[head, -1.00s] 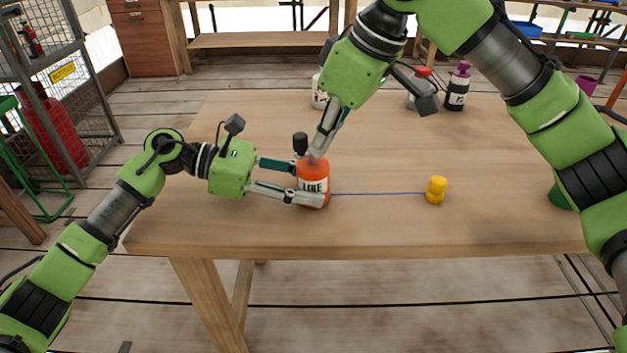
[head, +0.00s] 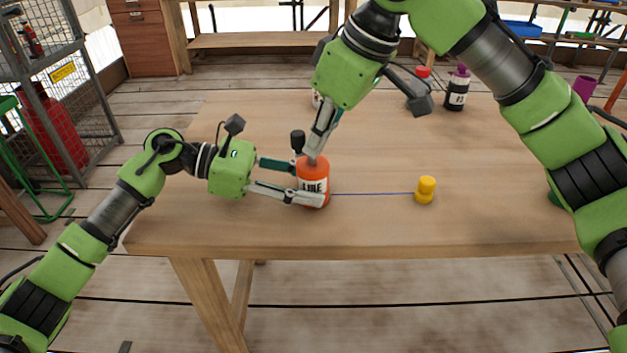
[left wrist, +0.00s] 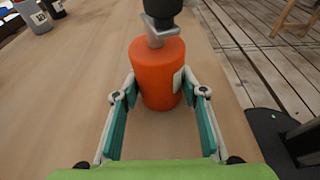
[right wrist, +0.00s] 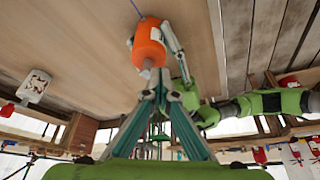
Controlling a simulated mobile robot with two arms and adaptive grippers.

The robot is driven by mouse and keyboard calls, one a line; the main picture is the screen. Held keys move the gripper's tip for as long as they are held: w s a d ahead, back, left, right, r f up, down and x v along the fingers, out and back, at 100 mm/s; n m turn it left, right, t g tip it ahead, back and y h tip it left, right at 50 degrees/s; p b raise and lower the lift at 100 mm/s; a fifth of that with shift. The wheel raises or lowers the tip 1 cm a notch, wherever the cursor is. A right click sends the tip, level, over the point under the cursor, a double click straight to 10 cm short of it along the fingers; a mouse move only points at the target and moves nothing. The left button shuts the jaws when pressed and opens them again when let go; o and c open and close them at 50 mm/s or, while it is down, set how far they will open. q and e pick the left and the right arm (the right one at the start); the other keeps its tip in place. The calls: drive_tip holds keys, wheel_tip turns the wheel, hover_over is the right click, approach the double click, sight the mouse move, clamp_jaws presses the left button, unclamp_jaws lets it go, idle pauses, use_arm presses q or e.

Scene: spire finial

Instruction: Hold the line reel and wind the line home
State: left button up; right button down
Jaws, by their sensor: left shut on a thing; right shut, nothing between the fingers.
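The orange line reel (head: 314,172) with a white "LINE" label stands upright near the table's front edge. My left gripper (head: 308,181) is shut around its body from the left; the left wrist view shows the reel (left wrist: 158,72) between the two fingers. A crank with a black knob (head: 298,141) sits on top of the reel. My right gripper (head: 316,152) is above the reel with its fingers shut and empty, their tips close to the crank. Whether they touch it I cannot tell. A thin blue line (head: 372,194) runs along the table from the reel to a yellow weight (head: 425,190).
The wooden table (head: 250,226) is clear around the yellow weight. At the back stand a dark purple-capped bottle (head: 457,90) and a red-capped bottle (head: 423,73), partly behind my right arm. A wire cage (head: 62,80) stands left of the table.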

drive_tip(key=shift+a, duration=0.5)
